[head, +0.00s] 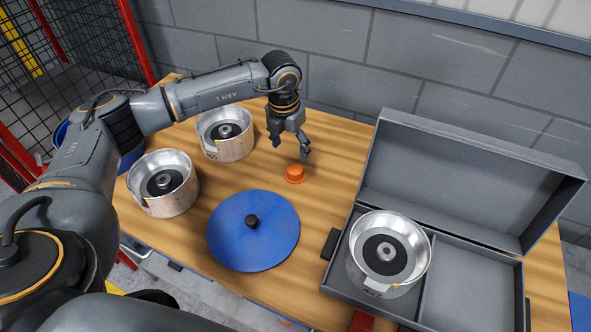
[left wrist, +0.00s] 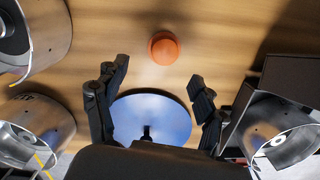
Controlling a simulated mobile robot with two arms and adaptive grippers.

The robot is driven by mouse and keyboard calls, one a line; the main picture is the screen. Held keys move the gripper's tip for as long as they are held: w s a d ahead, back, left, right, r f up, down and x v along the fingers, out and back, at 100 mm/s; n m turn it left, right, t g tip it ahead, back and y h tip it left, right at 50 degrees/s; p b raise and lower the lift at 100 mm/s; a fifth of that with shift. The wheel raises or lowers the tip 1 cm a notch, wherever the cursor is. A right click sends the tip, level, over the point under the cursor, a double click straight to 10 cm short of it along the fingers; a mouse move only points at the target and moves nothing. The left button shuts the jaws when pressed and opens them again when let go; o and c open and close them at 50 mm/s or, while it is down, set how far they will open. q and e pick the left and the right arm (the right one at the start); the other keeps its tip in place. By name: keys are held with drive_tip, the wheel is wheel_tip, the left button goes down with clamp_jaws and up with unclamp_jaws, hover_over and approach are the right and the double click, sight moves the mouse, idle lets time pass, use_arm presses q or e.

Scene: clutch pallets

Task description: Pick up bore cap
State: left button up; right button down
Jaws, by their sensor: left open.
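The bore cap (head: 295,173) is a small orange round piece standing on the wooden table. It also shows in the left wrist view (left wrist: 164,48), top centre, beyond the fingertips. My left gripper (head: 291,150) points down just above and behind the cap, with its fingers apart and nothing between them. In the left wrist view the two dark fingers (left wrist: 156,78) are spread wide, with the cap apart from both. My right gripper is not in view.
A blue disc (head: 253,231) with a black knob lies in front of the cap. Two metal housings (head: 162,184) (head: 225,134) stand to the left. An open grey case (head: 474,285) on the right holds another metal housing (head: 388,255). Bare table surrounds the cap.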

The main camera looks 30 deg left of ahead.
sight(295, 169)
use_arm(q)
drive_tip(key=f, duration=0.3)
drive_tip(key=shift+w, duration=0.2)
drive_tip(key=shift+d+f+p, duration=0.15)
drive_tip(key=shift+f+p, duration=0.05)
drive_tip(key=shift+p, duration=0.2)
drive_tip(key=f, duration=0.1)
drive_tip(key=f+p, duration=0.1)
drive_tip(key=f, duration=0.2)
drive_tip(key=shift+w+d+f+p, duration=0.2)
drive_tip(key=shift+d+p, duration=0.15)
drive_tip(key=shift+p, duration=0.05)
drive_tip(key=shift+f, duration=0.25)
drive_tip(key=c, duration=0.9)
